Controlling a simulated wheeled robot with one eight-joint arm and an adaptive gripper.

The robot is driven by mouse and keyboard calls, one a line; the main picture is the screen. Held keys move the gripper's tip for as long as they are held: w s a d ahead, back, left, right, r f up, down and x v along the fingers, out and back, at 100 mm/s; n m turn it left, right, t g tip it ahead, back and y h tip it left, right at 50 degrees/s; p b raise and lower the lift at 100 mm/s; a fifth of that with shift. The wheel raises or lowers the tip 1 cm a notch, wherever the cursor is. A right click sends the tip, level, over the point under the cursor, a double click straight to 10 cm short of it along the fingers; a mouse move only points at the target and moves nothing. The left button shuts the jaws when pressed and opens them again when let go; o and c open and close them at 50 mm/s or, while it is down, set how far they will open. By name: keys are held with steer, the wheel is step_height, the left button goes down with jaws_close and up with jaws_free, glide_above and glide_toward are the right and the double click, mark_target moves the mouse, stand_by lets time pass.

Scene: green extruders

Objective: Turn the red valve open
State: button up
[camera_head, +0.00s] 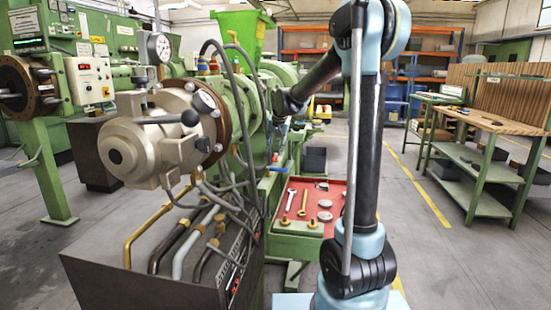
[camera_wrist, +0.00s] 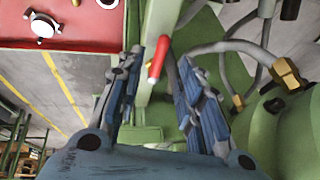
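The red valve handle (camera_wrist: 158,60) shows in the wrist view as a short red lever with a pale tip, slanted between the fingertips. It lies beside a green post of the machine. My gripper (camera_wrist: 166,68) is open, with one blue-padded finger on each side of the handle. I cannot tell whether either finger touches it or how far beyond the tips it lies. In the head view, a small red spot (camera_head: 275,158) near the machine's side may be the handle.
The green extruder (camera_head: 258,105) with its grey motor (camera_head: 150,145) and hoses stands close to my arm. A red tray (camera_head: 314,205) with tools and metal parts sits low beside it; it also shows in the wrist view (camera_wrist: 85,35). Open floor lies right, before a green bench (camera_head: 480,165).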

mark_target(274, 158)
steer(key=shift+x, duration=2.7)
